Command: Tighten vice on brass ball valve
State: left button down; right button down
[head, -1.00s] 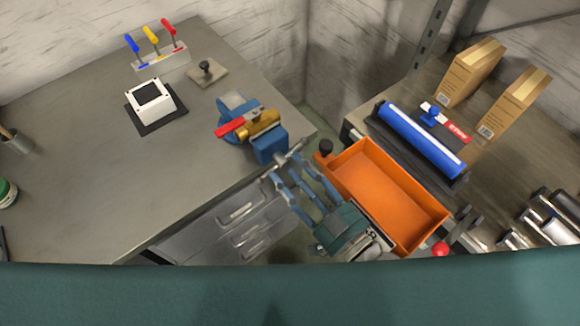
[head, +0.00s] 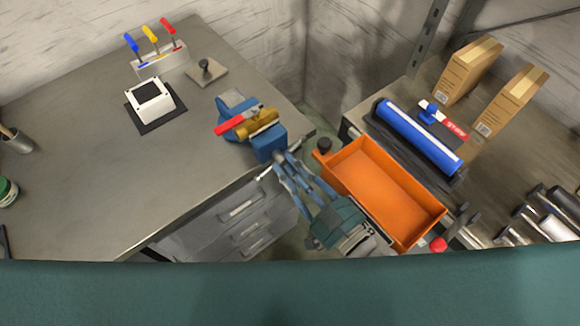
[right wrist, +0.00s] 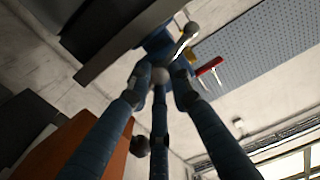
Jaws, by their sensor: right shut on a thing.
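The blue vice (head: 238,104) is mounted at the right edge of the grey workbench. The brass ball valve (head: 262,120), with a red lever (head: 229,125), sits between its jaws. In the right wrist view the red lever (right wrist: 209,67) shows beyond the vice. My right gripper (head: 283,160) is at the front end of the vice, shut on the vice handle. In the right wrist view the fingers (right wrist: 160,84) close around the handle, a bar with ball ends (right wrist: 184,42). The fingers hide part of the bar. My left gripper is not in view.
A white box (head: 150,100) on a dark mat and a screwdriver rack (head: 160,62) stand on the bench. Bench drawers (head: 240,210) lie below.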

jog(key=shift+s+a+n+p, duration=0.1)
jog(key=shift+n+p, duration=0.75)
jog(key=shift+n, duration=0.25)
jog(key=shift+n+p, duration=0.85)
jog(key=shift+n, duration=0.35)
jog(key=n, duration=0.1)
jog(key=n+p, duration=0.1)
jog(key=n, duration=0.1)
jog(key=shift+f, duration=0.25)
jog(key=shift+f+n+p, duration=0.15)
jog(key=shift+n+p, duration=0.4)
jog(key=shift+n, duration=0.45)
jog(key=shift+f, duration=0.15)
jog(key=c, duration=1.4)
grip_release()
jog(key=shift+c, duration=0.2)
jog(key=shift+r, duration=0.25)
jog(key=v, duration=1.2)
